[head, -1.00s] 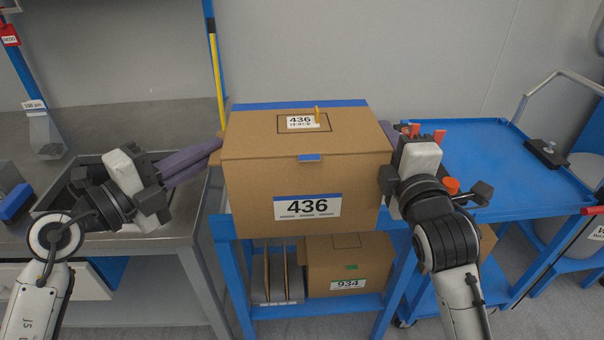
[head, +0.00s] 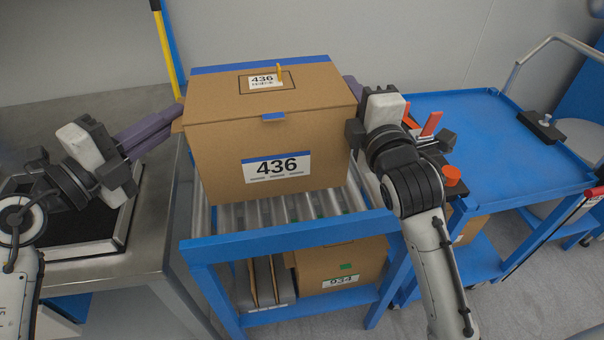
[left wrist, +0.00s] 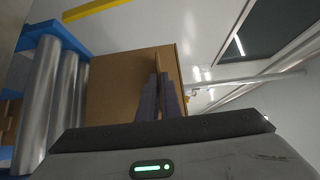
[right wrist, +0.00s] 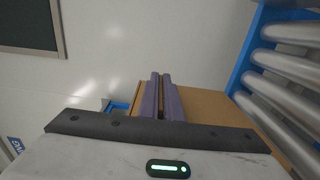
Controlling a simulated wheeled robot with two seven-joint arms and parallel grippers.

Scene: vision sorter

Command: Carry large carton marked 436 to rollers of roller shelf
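The large brown carton marked 436 (head: 225,150) is upright between my grippers, over the back part of the rollers (head: 290,208) of the blue roller shelf (head: 290,237). I cannot tell whether its bottom touches the rollers. My left gripper (head: 180,113) has its purple fingers closed on a brown tab at the carton's left side; the tab shows between them in the left wrist view (left wrist: 158,78). My right gripper (head: 352,88) is at the carton's right side, its fingers close together against it in the right wrist view (right wrist: 161,82); the grip is partly hidden.
A second carton marked 934 (head: 340,262) sits on the lower shelf beside upright dividers (head: 262,285). A steel bench with a black tray (head: 75,225) stands at left. A blue cart (head: 480,140) with orange-handled items stands close at right.

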